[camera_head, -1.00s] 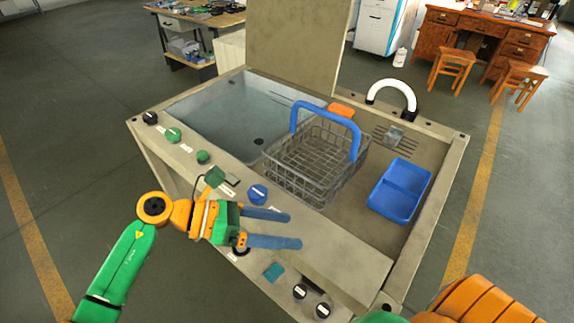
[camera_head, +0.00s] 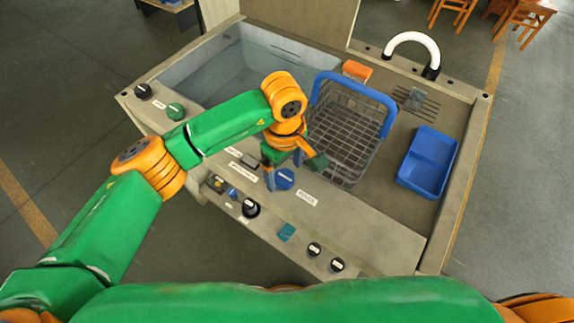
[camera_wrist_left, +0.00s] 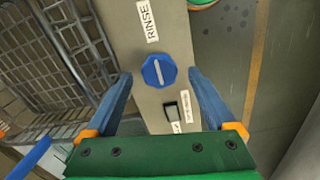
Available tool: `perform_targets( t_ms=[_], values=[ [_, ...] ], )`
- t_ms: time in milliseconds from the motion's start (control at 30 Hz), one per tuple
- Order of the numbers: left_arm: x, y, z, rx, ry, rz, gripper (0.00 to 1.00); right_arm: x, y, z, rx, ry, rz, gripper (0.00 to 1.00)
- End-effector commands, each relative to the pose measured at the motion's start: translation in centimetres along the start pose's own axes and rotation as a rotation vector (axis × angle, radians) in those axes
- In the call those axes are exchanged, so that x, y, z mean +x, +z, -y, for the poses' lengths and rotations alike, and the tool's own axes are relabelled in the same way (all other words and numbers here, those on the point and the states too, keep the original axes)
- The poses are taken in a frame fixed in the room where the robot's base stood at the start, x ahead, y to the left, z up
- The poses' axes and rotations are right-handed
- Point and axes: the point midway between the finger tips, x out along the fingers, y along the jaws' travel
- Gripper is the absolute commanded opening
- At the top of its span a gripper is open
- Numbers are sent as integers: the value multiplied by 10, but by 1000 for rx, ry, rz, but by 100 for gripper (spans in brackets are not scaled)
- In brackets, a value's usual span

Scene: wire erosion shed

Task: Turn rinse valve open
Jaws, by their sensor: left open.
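The rinse valve is a round blue knob (camera_head: 285,179) with a light bar across its face, on the machine's front ledge beside a label reading RINSE. In the left wrist view the knob (camera_wrist_left: 159,71) lies between my two blue fingers, its bar pointing roughly towards the RINSE label (camera_wrist_left: 147,20). My left gripper (camera_head: 277,178) points down at the knob from above; it also shows in the left wrist view (camera_wrist_left: 159,78). It is open, with a visible gap on both sides of the knob. In the head view one finger is partly hidden. My right gripper is not in view.
A wire basket with a blue handle (camera_head: 389,104) stands close behind the knob. A blue tray (camera_head: 428,160) and white curved spout (camera_head: 412,36) are to the right. A black switch (camera_wrist_left: 172,110) sits near the knob; black knobs (camera_head: 314,249) line the front panel.

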Motion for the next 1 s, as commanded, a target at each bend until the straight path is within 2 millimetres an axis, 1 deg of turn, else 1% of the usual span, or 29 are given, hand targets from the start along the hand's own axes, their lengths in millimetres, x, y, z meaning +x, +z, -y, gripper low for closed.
perform_targets(
  t_ms=[33,133,367,400,467,500,567,600,667,700,867,1000],
  values=[
    [4,1,1,-2,-3,3,89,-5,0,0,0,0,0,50],
    [14,0,0,0,-2,2,89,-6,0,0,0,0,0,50],
    [17,0,0,0,1,1,89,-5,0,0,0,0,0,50],
    [17,0,0,0,1,2,78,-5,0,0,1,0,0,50],
    [17,0,0,-1,1,2,62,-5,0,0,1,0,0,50],
    [17,0,0,-1,1,2,51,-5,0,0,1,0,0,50],
    [17,0,0,-1,1,2,35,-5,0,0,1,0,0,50],
    [17,0,0,-1,1,2,24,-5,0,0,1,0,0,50],
    [17,0,0,-1,1,2,8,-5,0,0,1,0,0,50],
    [17,0,0,-1,1,2,4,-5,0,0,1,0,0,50],
    [17,0,0,-13,1,2,4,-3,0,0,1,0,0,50],
    [18,0,0,-55,2,0,4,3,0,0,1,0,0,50]
  ],
)
